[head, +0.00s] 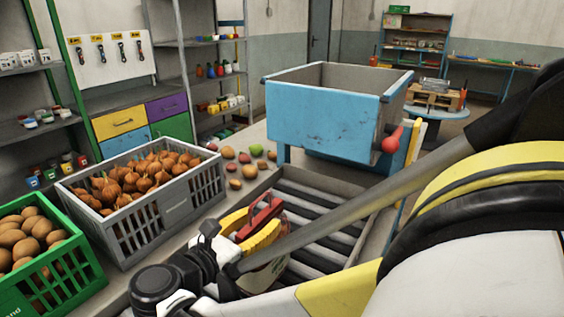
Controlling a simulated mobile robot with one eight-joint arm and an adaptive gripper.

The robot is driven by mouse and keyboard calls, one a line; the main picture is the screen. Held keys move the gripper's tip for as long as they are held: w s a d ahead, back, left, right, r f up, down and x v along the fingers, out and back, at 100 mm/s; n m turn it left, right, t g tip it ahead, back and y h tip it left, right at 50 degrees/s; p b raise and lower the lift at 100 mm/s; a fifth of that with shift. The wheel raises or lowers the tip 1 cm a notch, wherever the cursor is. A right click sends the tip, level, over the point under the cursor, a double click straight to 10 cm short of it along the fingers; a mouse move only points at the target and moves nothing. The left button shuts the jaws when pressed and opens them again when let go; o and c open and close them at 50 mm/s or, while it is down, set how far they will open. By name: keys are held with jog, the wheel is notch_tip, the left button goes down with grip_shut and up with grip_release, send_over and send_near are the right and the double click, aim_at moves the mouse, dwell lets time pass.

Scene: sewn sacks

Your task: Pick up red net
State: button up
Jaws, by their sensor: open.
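My gripper (258,224), with yellow parts, is over the left side of the roller conveyor (325,212). It is open. A red shape (261,212) shows at its yellow parts; I cannot tell whether this is the red net or part of the gripper. A pale item with dark markings (275,268) shows just below the gripper, partly hidden by my arm; I cannot tell what it is. No red net can be made out for certain elsewhere in the view.
A grey crate of onions (180,213) and a green crate of brown produce (60,277) stand at the left. Loose produce (249,171) lies on the worktop behind the gripper. A blue hopper (325,117) stands beyond the rollers. My arm covers the right foreground.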

jog(key=shift+w+d, duration=0.15)
jog(key=shift+w, duration=0.25)
jog(key=shift+c, duration=0.5)
jog(key=shift+s, duration=0.1)
grip_shut()
